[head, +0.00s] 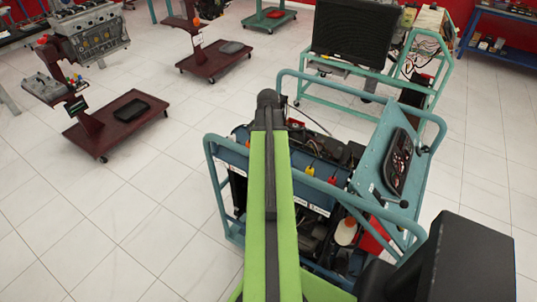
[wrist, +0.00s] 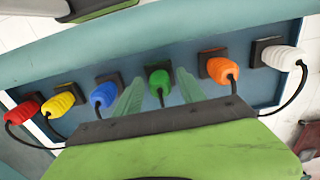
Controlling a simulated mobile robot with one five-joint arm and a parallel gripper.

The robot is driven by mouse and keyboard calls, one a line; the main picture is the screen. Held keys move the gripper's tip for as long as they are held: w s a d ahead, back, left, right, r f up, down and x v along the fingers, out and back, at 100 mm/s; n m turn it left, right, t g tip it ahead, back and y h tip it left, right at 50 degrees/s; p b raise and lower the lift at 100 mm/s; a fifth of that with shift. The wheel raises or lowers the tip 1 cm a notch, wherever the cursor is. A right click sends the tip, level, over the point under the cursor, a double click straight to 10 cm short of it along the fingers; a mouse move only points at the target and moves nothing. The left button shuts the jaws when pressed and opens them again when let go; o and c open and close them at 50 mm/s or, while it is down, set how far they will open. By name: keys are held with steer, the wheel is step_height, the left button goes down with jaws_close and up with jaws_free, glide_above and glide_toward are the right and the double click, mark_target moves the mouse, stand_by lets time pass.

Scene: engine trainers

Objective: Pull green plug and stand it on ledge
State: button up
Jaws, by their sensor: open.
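The green plug (wrist: 159,80) is ribbed and sits in a dark square socket on a blue panel, with a black cable hanging from it. My gripper (wrist: 157,77) is open, with one pale green finger on each side of the green plug. I cannot tell whether the fingers touch it. A teal strip (wrist: 220,38) runs along the panel above the sockets and may be the ledge; it looks bare. In the head view my green arm covers the green plug and the gripper.
In the wrist view, red (wrist: 22,111), yellow (wrist: 59,104) and blue (wrist: 103,95) plugs sit left of the green one. Orange (wrist: 222,70) and white (wrist: 283,57) plugs sit to the right. Cables hang below. A teal tubular frame (head: 213,170) surrounds the engine trainer.

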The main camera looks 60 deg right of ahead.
stand_by(0.4)
jaws_close()
stand_by(1.2)
steer(key=shift+r, duration=0.1)
steer(key=shift+r+p, duration=2.95)
steer(key=shift+p, duration=0.1)
